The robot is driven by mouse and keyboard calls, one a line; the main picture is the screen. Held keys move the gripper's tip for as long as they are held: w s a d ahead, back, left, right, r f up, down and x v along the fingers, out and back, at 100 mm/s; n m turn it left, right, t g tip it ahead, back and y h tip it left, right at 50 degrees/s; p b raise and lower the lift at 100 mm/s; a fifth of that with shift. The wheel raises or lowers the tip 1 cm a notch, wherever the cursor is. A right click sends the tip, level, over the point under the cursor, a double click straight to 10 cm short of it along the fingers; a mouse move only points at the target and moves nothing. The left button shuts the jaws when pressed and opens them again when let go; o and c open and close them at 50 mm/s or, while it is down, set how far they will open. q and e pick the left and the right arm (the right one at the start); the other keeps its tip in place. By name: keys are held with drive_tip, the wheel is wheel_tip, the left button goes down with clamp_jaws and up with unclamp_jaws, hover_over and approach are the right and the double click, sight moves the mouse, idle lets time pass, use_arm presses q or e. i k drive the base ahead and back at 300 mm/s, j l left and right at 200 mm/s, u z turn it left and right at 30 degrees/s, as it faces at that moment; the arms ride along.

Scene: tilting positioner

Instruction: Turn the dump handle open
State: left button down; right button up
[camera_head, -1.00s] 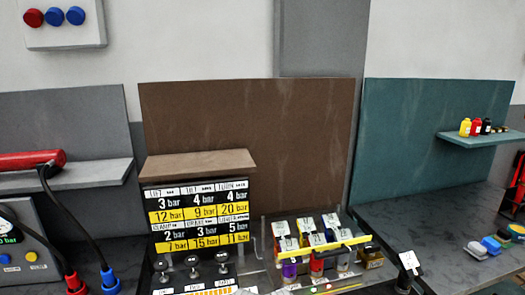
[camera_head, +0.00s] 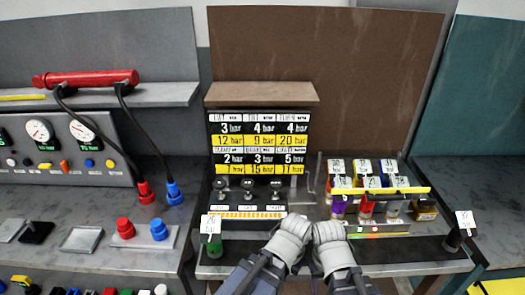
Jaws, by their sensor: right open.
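Three dark-knobbed handles, a left one (camera_head: 222,185), a middle one (camera_head: 247,186) and a right one (camera_head: 275,187), stand in a row on a panel below the pressure board (camera_head: 258,142). Their small labels are too blurred to tell which is the dump handle. My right gripper (camera_head: 327,232) is at the bottom centre, right of and nearer than the handles, apart from them, open and empty. My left gripper (camera_head: 291,229) is close beside it on the left, also below the handles; its jaws are not clear. Both touch nothing that I can make out.
A rack (camera_head: 390,228) of coloured bottles with tags and a yellow bar stands right of the handles. A green-based tag stand (camera_head: 212,245) is at front left and a black one (camera_head: 455,238) at front right. A gauge console (camera_head: 60,145) with cables stands on the left bench.

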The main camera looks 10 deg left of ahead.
sight(424, 203)
drive_tip(key=i+l+z, duration=0.15)
drive_tip(key=z, duration=0.3)
drive_tip(key=i+l+z, duration=0.2)
drive_tip(key=z, duration=0.2)
drive_tip(key=i+l+z, duration=0.2)
drive_tip(key=z, duration=0.25)
